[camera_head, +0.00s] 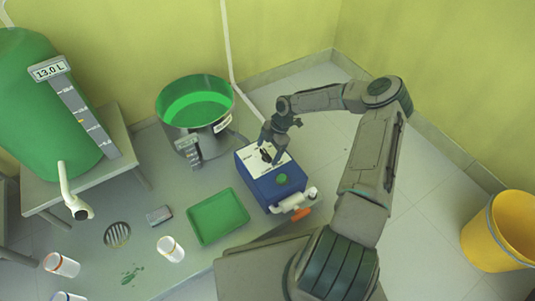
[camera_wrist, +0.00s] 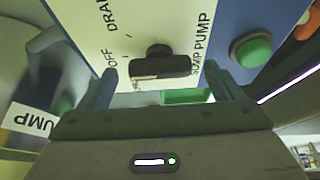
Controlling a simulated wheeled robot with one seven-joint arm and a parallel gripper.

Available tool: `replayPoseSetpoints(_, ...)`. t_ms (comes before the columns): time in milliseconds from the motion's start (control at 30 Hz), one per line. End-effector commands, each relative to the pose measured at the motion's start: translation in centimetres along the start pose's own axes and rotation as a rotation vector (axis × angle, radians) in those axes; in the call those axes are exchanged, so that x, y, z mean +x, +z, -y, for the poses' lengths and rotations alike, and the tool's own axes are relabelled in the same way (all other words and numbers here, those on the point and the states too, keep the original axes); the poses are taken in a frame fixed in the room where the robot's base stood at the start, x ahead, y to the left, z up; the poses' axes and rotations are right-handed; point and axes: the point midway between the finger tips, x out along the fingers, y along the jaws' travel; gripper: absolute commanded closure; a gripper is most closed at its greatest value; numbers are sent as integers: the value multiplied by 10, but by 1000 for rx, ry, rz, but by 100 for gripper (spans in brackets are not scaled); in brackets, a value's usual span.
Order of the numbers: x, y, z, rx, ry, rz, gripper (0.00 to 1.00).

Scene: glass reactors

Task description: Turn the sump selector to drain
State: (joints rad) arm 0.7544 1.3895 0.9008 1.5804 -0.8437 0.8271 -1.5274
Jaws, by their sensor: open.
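The sump selector is a black bar knob (camera_wrist: 160,66) on the white panel (camera_wrist: 90,15) of the blue pump box (camera_head: 275,187). In the wrist view its bar lies roughly left to right. The panel reads OFF, DRAIN (partly cut off) and SUMP PUMP; another label is mostly hidden behind the knob. I cannot tell which label the knob points to. My gripper (camera_wrist: 160,72) is open, with one finger at each side of the knob and a gap to it on both sides. In the head view my gripper (camera_head: 268,148) is over the panel and partly hides the knob.
A green button (camera_wrist: 252,50) sits beside the panel. White pipework with an orange handle (camera_head: 301,213) juts from the box front. A green tray (camera_head: 218,216), a green-filled pot (camera_head: 197,139) and a floor drain (camera_head: 117,235) are nearby. A yellow bucket (camera_head: 500,232) stands right.

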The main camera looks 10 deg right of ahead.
Motion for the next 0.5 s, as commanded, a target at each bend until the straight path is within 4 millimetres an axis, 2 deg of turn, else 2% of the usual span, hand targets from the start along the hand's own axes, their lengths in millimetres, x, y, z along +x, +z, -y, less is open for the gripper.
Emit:
replayPoseSetpoints(100, 7, 0, 0, -1, 1, 0, 13)
replayPoseSetpoints(367, 8, 0, 0, -1, 1, 0, 13)
replayPoseSetpoints(400, 8, 0, 0, -1, 1, 0, 16)
replayPoseSetpoints(500, 8, 0, 0, -1, 1, 0, 43)
